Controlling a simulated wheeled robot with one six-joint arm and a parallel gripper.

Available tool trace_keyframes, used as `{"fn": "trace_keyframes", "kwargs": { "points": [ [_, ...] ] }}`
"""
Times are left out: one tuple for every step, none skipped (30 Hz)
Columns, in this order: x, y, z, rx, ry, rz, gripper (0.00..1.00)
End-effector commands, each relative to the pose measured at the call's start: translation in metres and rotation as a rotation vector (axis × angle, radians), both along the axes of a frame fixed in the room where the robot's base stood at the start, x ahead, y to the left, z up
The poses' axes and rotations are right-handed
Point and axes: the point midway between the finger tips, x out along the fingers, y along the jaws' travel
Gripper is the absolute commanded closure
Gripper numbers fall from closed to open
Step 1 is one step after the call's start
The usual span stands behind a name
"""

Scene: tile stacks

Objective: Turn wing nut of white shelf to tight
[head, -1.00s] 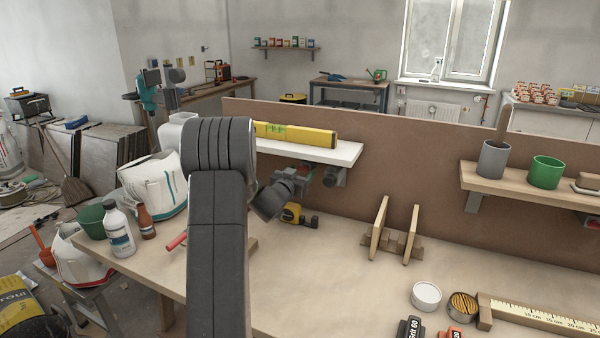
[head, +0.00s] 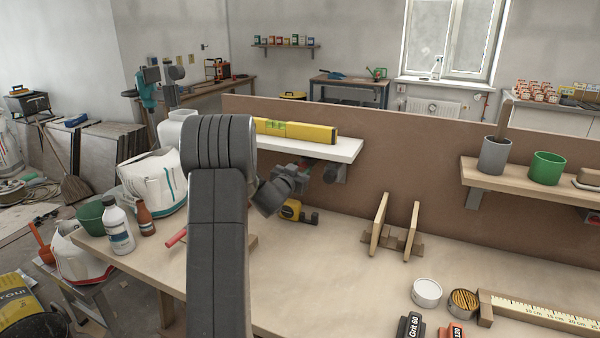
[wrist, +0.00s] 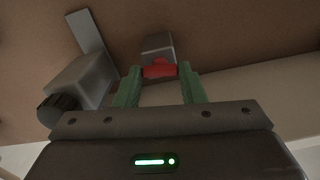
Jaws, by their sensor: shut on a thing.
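The white shelf (head: 345,150) is fixed to the brown back panel, with a yellow spirit level (head: 295,130) lying on it. In the wrist view a red wing nut (wrist: 160,71) sits on the front of a grey block (wrist: 158,47) under the shelf. My gripper (wrist: 160,76) has its two green fingers on either side of the wing nut and is shut on it. In the head view my arm hides part of the shelf, and the wing nut is too small there to tell its angle.
A grey block with a black knob (wrist: 58,108) is close to the left of my fingers in the wrist view. On the bench below are a yellow tape measure (head: 292,210) and a wooden rack (head: 395,238).

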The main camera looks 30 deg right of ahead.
Motion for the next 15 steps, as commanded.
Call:
{"fn": "trace_keyframes", "kwargs": {
  "points": [
    [-0.0002, -0.0002, -0.0033, 0.017, -0.021, 0.000, 0.86],
    [-0.0001, -0.0002, -0.0036, 0.029, -0.037, 0.000, 0.86],
    [-0.0002, -0.0002, -0.0038, 0.048, -0.059, 0.000, 0.86],
    [-0.0002, -0.0002, -0.0040, 0.064, -0.077, 0.000, 0.86],
    [-0.0002, -0.0002, -0.0040, 0.080, -0.096, 0.000, 0.86],
    [-0.0002, -0.0002, -0.0042, 0.102, -0.122, 0.000, 0.86],
    [-0.0002, -0.0003, -0.0043, 0.119, -0.143, 0.000, 0.86],
    [-0.0001, -0.0004, -0.0044, 0.137, -0.163, 0.000, 0.86],
    [-0.0002, -0.0004, -0.0044, 0.162, -0.193, 0.000, 0.86],
    [-0.0002, -0.0004, -0.0044, 0.182, -0.216, 0.000, 0.86],
    [-0.0001, -0.0004, -0.0042, 0.200, -0.237, 0.000, 0.86],
    [-0.0002, -0.0003, -0.0040, 0.224, -0.265, 0.001, 0.86],
    [-0.0003, -0.0004, -0.0040, 0.243, -0.287, 0.000, 0.86],
    [-0.0004, -0.0004, -0.0042, 0.262, -0.309, 0.000, 0.86],
    [-0.0004, -0.0005, -0.0045, 0.286, -0.338, -0.001, 0.86]
  ]
}}
